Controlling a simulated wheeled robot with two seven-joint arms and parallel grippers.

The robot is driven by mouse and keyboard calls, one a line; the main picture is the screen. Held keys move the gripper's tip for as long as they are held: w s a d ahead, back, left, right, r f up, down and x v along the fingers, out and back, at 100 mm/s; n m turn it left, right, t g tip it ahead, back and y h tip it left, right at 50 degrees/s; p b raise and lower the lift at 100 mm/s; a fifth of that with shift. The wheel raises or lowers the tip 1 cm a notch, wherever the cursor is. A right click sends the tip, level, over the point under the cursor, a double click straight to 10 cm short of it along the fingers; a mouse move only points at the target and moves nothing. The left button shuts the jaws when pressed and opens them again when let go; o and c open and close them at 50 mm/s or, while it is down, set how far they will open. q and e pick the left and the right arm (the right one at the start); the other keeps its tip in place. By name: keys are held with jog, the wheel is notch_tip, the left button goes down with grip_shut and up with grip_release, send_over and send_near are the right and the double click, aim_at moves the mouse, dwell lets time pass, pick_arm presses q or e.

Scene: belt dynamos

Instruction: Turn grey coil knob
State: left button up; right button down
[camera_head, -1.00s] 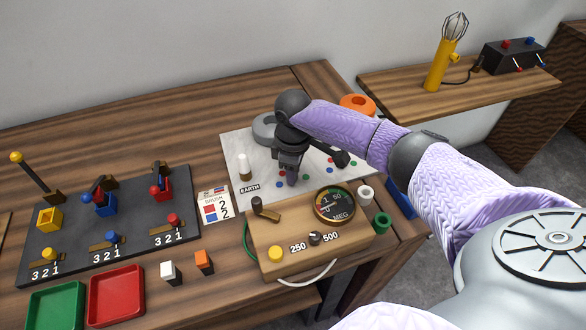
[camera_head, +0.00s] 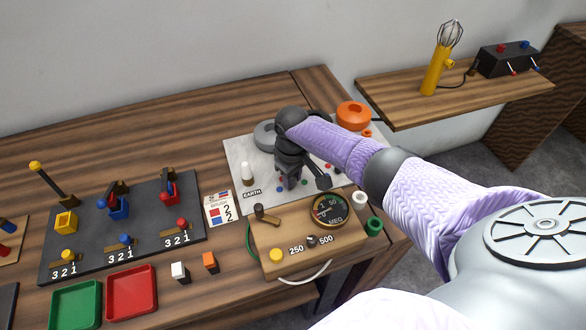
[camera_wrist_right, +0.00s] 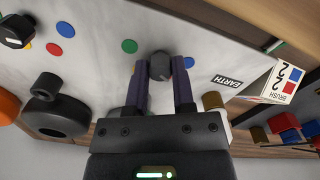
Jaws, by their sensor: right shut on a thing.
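The grey coil (camera_head: 266,136) is a grey ring at the back of the pale board (camera_head: 240,158), partly hidden by my right arm. My right gripper (camera_head: 288,183) points down over the board in front of it. In the right wrist view the fingers (camera_wrist_right: 160,78) stand on both sides of a dark grey round knob (camera_wrist_right: 160,66) and are shut on it. The knob sits near the EARTH label (camera_wrist_right: 227,81); in the head view the gripper hides it. My left gripper is not in view.
An orange coil (camera_head: 352,116) stands at the board's back right. A black coil (camera_wrist_right: 58,117) shows in the right wrist view. A wooden meter box (camera_head: 290,245) stands close in front. A white peg (camera_head: 247,174) is left of the gripper. Coloured dots mark the board.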

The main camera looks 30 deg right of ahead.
jog(key=m+p, duration=0.2)
jog(key=m, duration=0.2)
jog(key=shift+m, duration=0.3)
jog(key=shift+m+p, duration=0.35)
jog(key=shift+m, duration=0.45)
jog(key=shift+c, duration=2.3)
grip_release()
